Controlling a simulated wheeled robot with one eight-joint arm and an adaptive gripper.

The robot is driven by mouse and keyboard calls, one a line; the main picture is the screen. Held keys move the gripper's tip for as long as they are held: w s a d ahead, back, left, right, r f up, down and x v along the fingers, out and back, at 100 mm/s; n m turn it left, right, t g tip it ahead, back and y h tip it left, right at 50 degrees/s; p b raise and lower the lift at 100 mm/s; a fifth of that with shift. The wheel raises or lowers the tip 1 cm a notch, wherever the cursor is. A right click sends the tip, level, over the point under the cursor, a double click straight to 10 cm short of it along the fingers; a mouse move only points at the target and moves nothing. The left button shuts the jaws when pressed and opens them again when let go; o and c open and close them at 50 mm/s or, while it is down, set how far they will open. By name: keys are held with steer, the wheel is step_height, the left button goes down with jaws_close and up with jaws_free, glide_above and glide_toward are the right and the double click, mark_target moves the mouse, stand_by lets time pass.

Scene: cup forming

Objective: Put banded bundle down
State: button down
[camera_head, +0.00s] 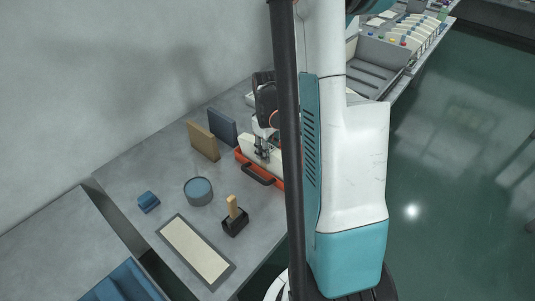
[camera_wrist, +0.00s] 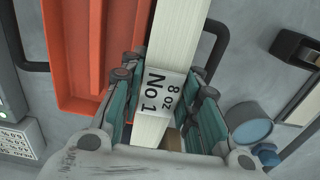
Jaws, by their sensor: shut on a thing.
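My gripper (camera_wrist: 167,108) is shut on the banded bundle (camera_wrist: 180,38), a long pale stack. Its paper band (camera_wrist: 162,93) reads "8 oz No 1" and lies between the teal finger pads. In the head view, my gripper (camera_head: 262,151) and the pale bundle (camera_head: 246,142) are at the orange tray (camera_head: 240,157), partly hidden by my arm. In the wrist view, the bundle passes over the right side of the orange tray (camera_wrist: 72,60). I cannot tell whether it touches the tray.
Brown (camera_head: 204,142) and dark blue-grey (camera_head: 222,127) upright blocks stand behind the tray. A round blue-topped container (camera_head: 198,191), a blue block (camera_head: 148,202), a black holder (camera_head: 235,223) and a grey-bordered pale mat (camera_head: 171,229) are in front. Bare table lies between them.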

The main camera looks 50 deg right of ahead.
steer(key=shift+f, duration=0.3)
steer(key=shift+f, duration=0.15)
steer(key=c, duration=1.2)
jaws_free()
step_height(320, 180, up, 12)
steer(key=p, duration=0.3)
steer(key=shift+p, duration=0.4)
